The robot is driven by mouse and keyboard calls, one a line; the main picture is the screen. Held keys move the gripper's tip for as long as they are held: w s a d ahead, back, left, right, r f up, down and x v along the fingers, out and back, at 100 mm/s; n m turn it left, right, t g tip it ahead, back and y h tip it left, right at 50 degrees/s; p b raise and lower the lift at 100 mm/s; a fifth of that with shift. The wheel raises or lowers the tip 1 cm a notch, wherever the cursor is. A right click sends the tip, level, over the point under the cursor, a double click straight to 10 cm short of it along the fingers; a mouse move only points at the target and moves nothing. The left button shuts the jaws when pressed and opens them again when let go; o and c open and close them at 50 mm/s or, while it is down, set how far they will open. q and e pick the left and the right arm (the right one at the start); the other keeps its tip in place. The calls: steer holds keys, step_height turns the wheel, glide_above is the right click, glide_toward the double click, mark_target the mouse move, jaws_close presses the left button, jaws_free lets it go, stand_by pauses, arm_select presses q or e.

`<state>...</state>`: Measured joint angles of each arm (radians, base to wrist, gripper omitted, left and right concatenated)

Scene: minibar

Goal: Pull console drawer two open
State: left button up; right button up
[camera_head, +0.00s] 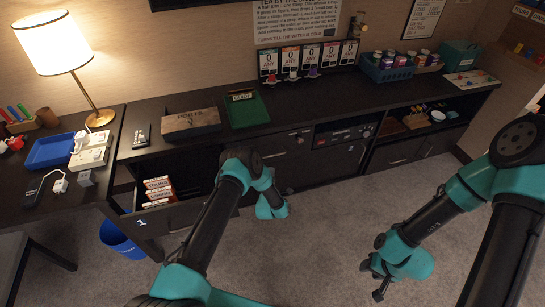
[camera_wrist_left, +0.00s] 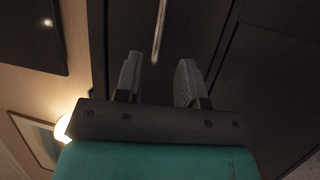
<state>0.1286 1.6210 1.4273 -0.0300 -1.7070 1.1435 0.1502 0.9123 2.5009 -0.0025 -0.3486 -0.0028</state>
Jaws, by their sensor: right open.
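The dark console (camera_head: 300,110) runs along the wall. A drawer front with a pale bar handle (camera_head: 275,155) sits below its top, right of my left forearm; I cannot read a number 2 on it. My left gripper (camera_head: 270,205) is low in front of the console, its fingertips hidden in the head view. In the left wrist view, its two fingers (camera_wrist_left: 157,78) are apart and empty, with a thin pale bar handle (camera_wrist_left: 158,30) ahead between them. I cannot tell contact. My right gripper (camera_head: 378,280) is open and empty above the carpet at right.
A drawer marked 1 (camera_head: 141,222) stands open at left with several boxes (camera_head: 158,190) inside. A blue bin (camera_head: 120,240) stands beside it. A green tray (camera_head: 247,110) and a wooden box (camera_head: 191,123) are on the console. The carpet in front is clear.

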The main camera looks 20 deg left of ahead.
arm_select(q)
steer(key=x, duration=1)
steer(key=shift+w+r, duration=0.1)
steer(key=shift+c, duration=0.2)
jaws_close()
